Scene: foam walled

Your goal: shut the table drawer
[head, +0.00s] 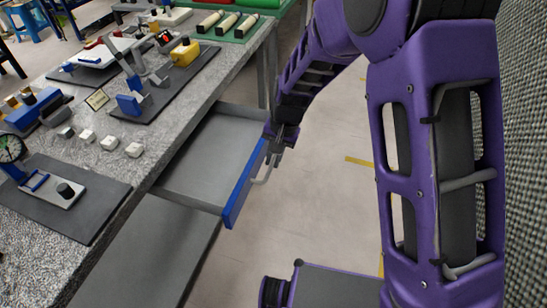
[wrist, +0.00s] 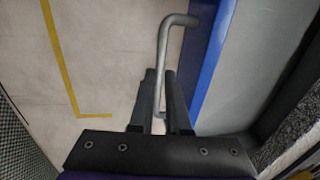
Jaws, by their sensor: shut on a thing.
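The table drawer (head: 200,165) stands open, pulled out from under the table top (head: 225,62). It has grey walls, an empty-looking floor and a blue front (head: 243,188). A grey bar handle (head: 266,172) sits on the front. My gripper (head: 284,142) is at the handle, on the outer side of the front. In the wrist view, the fingers (wrist: 159,100) are shut around the handle (wrist: 165,50), with the blue front (wrist: 208,60) just to the right. The exact contact is partly hidden by the fingers.
The table top carries dark mats, small white blocks (head: 110,141), a yellow-topped device (head: 184,52) and a green tray (head: 225,27). A grey lower shelf (head: 150,250) lies below the drawer. The floor (head: 330,190) beside the drawer is clear. A woven grey wall (head: 525,150) stands at right.

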